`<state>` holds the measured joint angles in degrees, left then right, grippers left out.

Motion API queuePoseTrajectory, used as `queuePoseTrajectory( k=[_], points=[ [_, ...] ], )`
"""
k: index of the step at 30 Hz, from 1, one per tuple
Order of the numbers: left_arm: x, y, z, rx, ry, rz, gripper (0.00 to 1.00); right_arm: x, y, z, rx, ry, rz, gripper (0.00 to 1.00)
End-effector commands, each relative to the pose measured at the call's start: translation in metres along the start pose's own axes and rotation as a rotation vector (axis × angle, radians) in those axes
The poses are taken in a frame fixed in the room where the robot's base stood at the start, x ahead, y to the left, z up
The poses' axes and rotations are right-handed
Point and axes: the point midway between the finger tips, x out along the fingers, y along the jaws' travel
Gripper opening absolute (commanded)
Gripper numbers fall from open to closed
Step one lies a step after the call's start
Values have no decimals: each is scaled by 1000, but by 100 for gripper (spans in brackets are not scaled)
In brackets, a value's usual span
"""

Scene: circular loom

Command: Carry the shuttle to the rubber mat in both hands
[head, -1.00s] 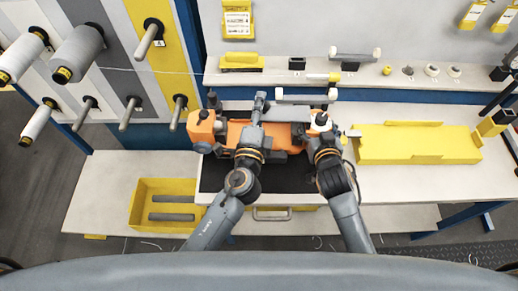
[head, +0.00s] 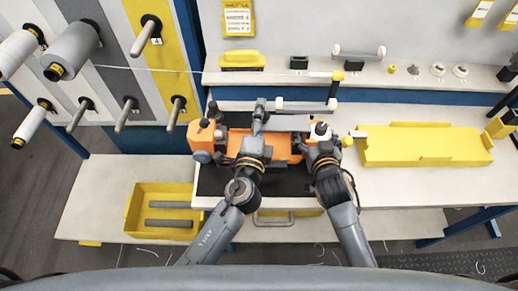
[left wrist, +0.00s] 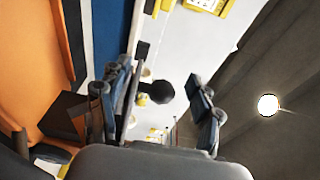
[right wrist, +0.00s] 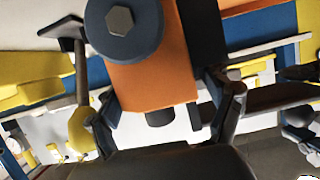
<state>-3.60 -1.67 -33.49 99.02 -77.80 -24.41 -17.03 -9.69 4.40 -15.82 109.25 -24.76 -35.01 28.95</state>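The orange shuttle (head: 282,147) lies lengthwise over the back of the dark rubber mat (head: 275,181), with dark knobs near both ends; whether it touches the mat is unclear. My left gripper (head: 260,112) reaches over the shuttle's middle. In the left wrist view its fingers (left wrist: 158,100) stand apart, with the shuttle's orange side (left wrist: 30,60) left of them. My right gripper (head: 318,136) is at the shuttle's right end. In the right wrist view its spread fingers (right wrist: 165,110) straddle an orange end (right wrist: 155,88) with a grey wheel; firm contact is not clear. My arms hide part of the shuttle.
A long yellow box (head: 425,148) stands on the bench to the right. A yellow bin (head: 130,212) with grey rods sits lower left. Spools and pegs (head: 75,50) fill the left rack. A back shelf (head: 380,75) holds small parts. Bench is clear at right front.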

Motion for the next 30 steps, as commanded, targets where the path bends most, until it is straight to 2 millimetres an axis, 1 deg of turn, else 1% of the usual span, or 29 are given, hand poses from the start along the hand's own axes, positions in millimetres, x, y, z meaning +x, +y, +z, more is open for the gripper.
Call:
queuePoseTrajectory(
  k=[1, 8, 11, 21, 25, 28, 30],
  points=[
    [0, 0, 0, 0, -1, 0, 65, 0, 5, -2, -6, 2, 11, 92],
    [-3, 0, 1, 0, -2, 1, 65, 0, 7, -2, -10, 4, 15, 92],
    [-13, 0, 2, 0, -2, 1, 65, 0, 8, -3, -11, 5, 16, 92],
    [-64, 1, 4, -3, -2, 3, 65, 1, 9, -4, -13, 6, 18, 92],
    [-75, 1, 4, -3, -2, 2, 65, 0, 9, -4, -13, 6, 18, 92],
    [-78, 1, 4, -4, -3, 1, 65, -2, 9, -4, -13, 6, 18, 92],
    [-79, 0, 4, -4, -3, 1, 65, -6, 8, -3, -14, 6, 18, 92]
  ],
)
